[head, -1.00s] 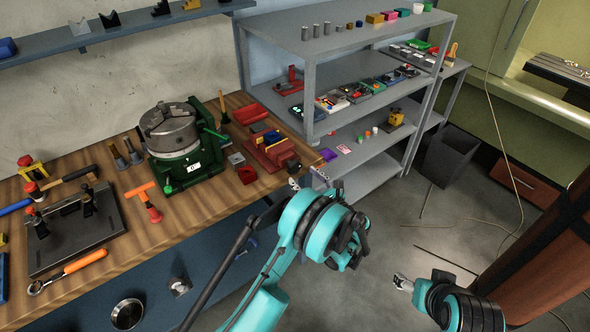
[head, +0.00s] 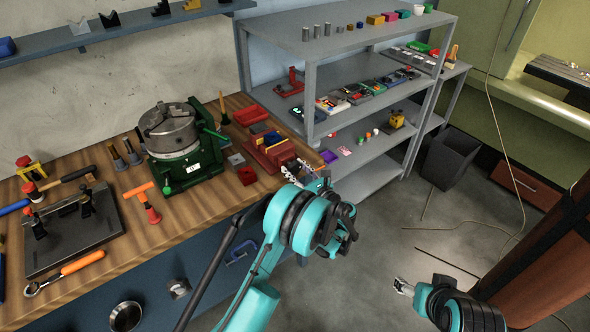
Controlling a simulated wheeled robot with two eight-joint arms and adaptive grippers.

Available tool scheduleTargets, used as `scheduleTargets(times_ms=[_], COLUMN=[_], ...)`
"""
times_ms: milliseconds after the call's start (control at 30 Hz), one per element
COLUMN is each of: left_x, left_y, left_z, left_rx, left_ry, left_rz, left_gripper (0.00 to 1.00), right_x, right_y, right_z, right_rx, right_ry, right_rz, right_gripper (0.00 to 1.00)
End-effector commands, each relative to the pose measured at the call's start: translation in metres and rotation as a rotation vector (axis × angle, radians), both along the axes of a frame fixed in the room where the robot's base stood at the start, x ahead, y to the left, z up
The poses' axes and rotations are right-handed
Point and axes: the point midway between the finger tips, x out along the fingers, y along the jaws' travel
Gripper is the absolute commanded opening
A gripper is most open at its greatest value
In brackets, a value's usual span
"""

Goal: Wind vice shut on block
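The red vice (head: 279,157) stands near the right end of the wooden bench, with a blue and a yellow piece showing at its jaws. I cannot tell whether its jaws touch the block. My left gripper (head: 298,173) is at the vice's near right end, over the bench edge. Its two grey fingers look spread. The dark handle end of the vice is hidden behind them, and I cannot tell whether they touch it. My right gripper (head: 403,287) is low at the right, over the floor and far from the vice; its fingers are too small to judge.
A green rotary table with a grey chuck (head: 168,130) stands left of the vice. A red tray (head: 251,115) and a small red box (head: 247,175) lie close by. A grey shelf rack (head: 348,42) stands to the right. A bin (head: 450,160) stands on the floor.

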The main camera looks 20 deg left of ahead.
Motion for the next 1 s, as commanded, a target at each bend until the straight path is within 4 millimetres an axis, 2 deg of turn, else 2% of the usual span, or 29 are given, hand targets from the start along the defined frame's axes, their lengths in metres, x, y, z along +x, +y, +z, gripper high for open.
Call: scheduleTargets(times_ms=[467,1000], left_x=[0.0,-0.001], left_y=[0.001,0.001], left_z=[-0.001,-0.001], left_rx=[0.082,0.384], left_ry=[0.103,0.49], left_rz=[0.001,0.001], left_gripper=[0.16,0.16], right_x=[0.0,0.0], right_y=[0.0,0.0], right_z=[-0.009,-0.031], right_rx=[0.0,0.0], right_ry=[0.0,0.0], right_rz=[0.0,0.0], right_gripper=[0.67,0.67])
